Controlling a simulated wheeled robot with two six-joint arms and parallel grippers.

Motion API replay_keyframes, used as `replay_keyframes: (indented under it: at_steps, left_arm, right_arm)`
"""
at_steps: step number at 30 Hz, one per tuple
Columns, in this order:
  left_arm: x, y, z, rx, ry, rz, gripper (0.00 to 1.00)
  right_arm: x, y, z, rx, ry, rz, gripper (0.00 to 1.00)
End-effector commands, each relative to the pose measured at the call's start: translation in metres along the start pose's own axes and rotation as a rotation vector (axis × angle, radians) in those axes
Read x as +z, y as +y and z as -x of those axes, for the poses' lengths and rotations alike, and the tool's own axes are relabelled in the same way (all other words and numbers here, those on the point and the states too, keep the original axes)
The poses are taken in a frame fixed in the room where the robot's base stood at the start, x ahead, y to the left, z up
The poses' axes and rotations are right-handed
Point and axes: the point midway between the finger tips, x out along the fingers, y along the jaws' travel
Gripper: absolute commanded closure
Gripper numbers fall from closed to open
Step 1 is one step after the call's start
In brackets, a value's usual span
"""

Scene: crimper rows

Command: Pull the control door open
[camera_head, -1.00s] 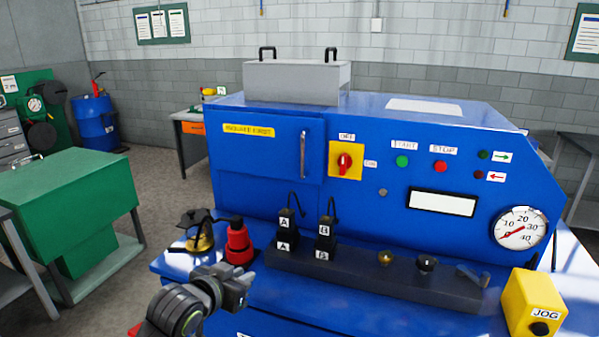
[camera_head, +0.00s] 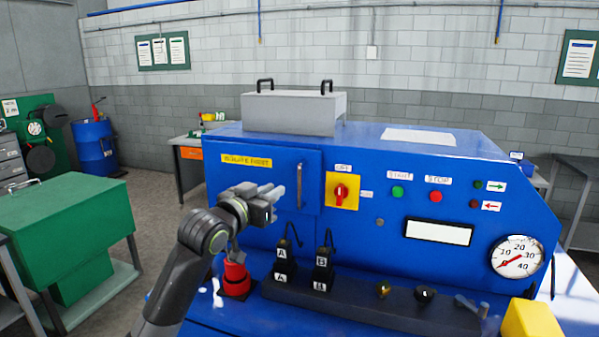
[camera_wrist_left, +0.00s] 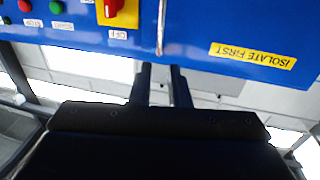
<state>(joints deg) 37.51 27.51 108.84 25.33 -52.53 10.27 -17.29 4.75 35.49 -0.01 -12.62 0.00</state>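The control door (camera_head: 255,180) is a blue panel at the left of the blue machine's face, with a yellow "ISOLATE FIRST" label. It looks shut. Its upright metal handle (camera_head: 300,185) is near its right edge. My left gripper (camera_head: 275,193) is in front of the door, a little left of the handle in the head view. In the left wrist view, which is upside down, its two dark fingers (camera_wrist_left: 162,75) stand apart with nothing between them. There the handle (camera_wrist_left: 161,25) lies beyond the fingertips, in line with the gap. My right gripper is not in view.
Right of the door is a red switch on a yellow plate (camera_head: 342,191). Below stand a red lockout piece (camera_head: 236,276) and the A and B plugs (camera_head: 282,262) on a dark rail. A yellow jog box (camera_head: 532,318) is at the front right.

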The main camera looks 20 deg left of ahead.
Motion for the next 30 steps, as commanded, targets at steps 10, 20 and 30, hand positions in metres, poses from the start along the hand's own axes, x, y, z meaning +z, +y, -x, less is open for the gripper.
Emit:
replay_keyframes:
  at_steps: [10,20,30]
  left_arm:
    - [-0.002,0.001,-0.056,0.001,-0.002,0.003,0.84]
    - [-0.002,0.001,-0.1,0.001,-0.003,0.001,0.84]
    - [0.001,0.001,-0.124,0.0,-0.002,0.0,0.84]
  right_arm:
    - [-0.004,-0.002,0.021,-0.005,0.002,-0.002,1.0]
    - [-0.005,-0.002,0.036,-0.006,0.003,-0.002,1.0]
    - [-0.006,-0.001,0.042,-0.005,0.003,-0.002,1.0]
